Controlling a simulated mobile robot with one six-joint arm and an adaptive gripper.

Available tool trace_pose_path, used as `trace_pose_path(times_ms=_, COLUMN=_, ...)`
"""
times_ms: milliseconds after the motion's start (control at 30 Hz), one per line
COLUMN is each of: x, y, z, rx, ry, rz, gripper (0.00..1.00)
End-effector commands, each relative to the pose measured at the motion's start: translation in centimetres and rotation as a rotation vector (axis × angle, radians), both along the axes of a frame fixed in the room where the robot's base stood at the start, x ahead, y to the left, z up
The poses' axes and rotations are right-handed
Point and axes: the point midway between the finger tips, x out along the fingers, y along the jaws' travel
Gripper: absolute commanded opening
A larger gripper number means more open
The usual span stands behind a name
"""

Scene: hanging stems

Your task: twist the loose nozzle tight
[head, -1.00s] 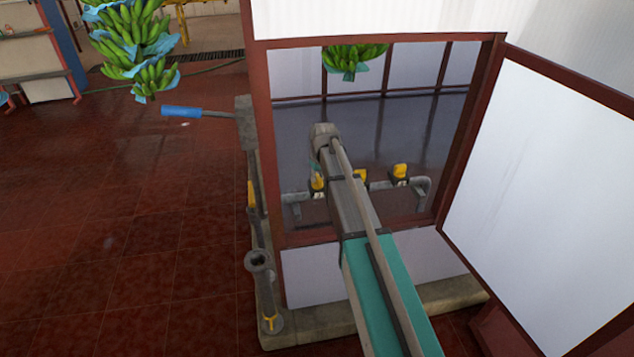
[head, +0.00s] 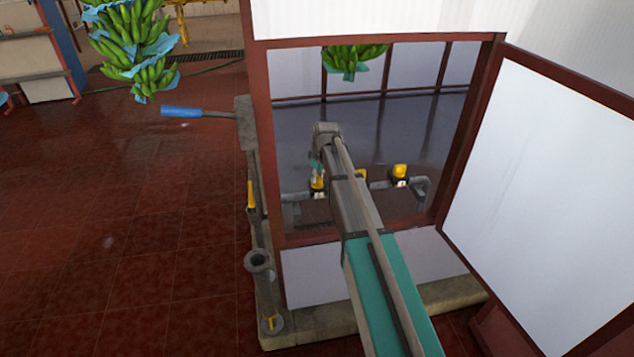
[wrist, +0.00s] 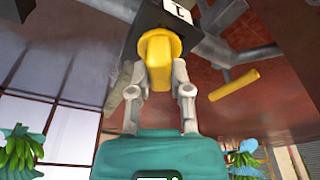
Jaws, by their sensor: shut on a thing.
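My gripper (wrist: 156,78) has its two grey fingers closed on either side of a yellow nozzle (wrist: 158,50) in the wrist view. The nozzle has a round flange and sits against a black block (wrist: 150,20) with a white numbered label. In the head view my gripper (head: 315,168) is small and partly hidden by my arm, at the leftmost yellow nozzle (head: 318,182) on the grey pipe. Whether the nozzle is seated flush against its block is not clear.
Two more yellow nozzles stand to the right on the pipe, one mostly behind my arm and one clear (head: 400,172). A red-brown frame (head: 266,150) borders the opening. A yellow lever (wrist: 234,85) is close on the right. Banana bunches (head: 355,57) hang beyond.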

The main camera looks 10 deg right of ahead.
Motion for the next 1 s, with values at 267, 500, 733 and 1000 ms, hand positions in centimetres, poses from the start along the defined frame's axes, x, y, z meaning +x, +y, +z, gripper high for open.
trace_pose_path(times_ms=267, x=0.06, y=-0.01, z=-0.01, rx=0.001, ry=0.001, rz=0.201, gripper=0.0)
trace_pose_path(times_ms=500, x=0.01, y=0.01, z=-0.01, rx=0.0, ry=0.001, rz=0.332, gripper=0.0)
trace_pose_path(times_ms=733, x=-0.02, y=0.01, z=-0.01, rx=0.001, ry=0.0, rz=0.343, gripper=0.0)
trace_pose_path(times_ms=1000, x=0.01, y=-0.01, z=-0.01, rx=0.0, ry=0.0, rz=0.348, gripper=0.0)
